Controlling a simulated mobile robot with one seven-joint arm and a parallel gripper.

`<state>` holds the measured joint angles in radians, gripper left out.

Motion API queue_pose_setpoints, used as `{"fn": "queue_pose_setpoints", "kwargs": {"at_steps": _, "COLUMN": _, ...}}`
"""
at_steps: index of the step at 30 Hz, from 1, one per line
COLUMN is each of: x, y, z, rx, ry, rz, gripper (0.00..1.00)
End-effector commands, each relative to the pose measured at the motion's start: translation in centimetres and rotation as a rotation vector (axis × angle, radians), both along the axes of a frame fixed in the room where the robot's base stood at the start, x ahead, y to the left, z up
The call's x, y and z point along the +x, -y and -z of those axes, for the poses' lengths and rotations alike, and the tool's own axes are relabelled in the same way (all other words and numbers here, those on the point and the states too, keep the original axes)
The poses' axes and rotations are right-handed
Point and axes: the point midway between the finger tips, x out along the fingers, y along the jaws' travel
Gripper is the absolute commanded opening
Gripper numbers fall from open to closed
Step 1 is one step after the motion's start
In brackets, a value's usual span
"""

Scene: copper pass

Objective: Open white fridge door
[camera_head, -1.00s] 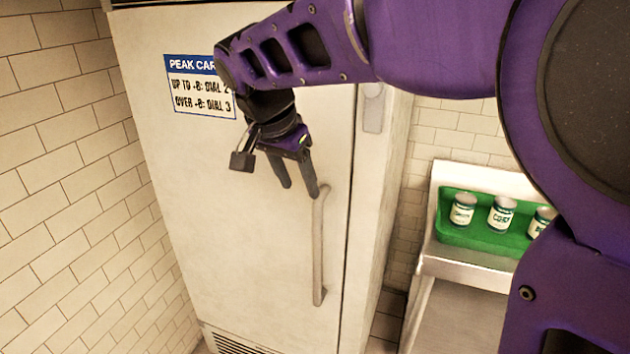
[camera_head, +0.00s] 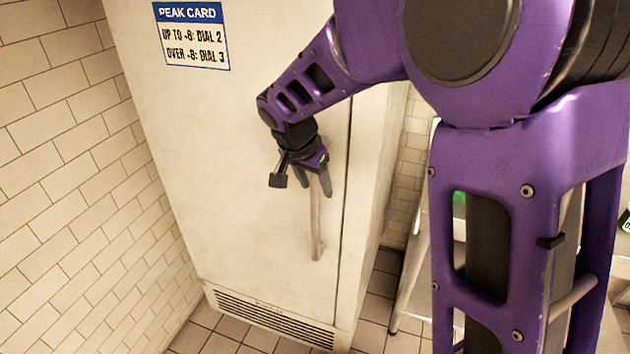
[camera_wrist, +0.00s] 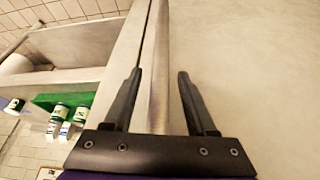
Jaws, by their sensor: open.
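The white fridge door (camera_head: 225,180) is shut, its right edge along the dark seam beside the cabinet side. Its long vertical grey handle (camera_head: 316,228) is near that right edge; my gripper covers the upper end in the head view. My gripper (camera_head: 316,182) is open at the upper part of the handle, fingers pointing down along the door. In the wrist view the open fingers (camera_wrist: 160,74) are on either side of the handle bar (camera_wrist: 159,70), with gaps on both sides. I cannot tell how deep the bar sits between them.
A blue-and-white card (camera_head: 191,37) is on the door's upper left. A vent grille (camera_head: 270,318) is below the door. A tiled wall (camera_head: 70,190) stands close on the left. A green tray (camera_wrist: 43,103) with jars is beside the fridge, mostly hidden by my arm in the head view.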

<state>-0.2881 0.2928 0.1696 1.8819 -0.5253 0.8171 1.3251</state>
Motion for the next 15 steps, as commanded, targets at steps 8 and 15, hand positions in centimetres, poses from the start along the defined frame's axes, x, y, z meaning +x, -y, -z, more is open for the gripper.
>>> {"fn": "queue_pose_setpoints", "kwargs": {"at_steps": 8, "x": 0.03, "y": 0.03, "z": 0.07, "rx": 0.000, "ry": 0.000, "rz": 0.000, "gripper": 0.53}}
{"fn": "queue_pose_setpoints", "kwargs": {"at_steps": 15, "x": 0.02, "y": 0.01, "z": 0.06, "rx": 0.000, "ry": 0.000, "rz": 0.000, "gripper": 0.10}}
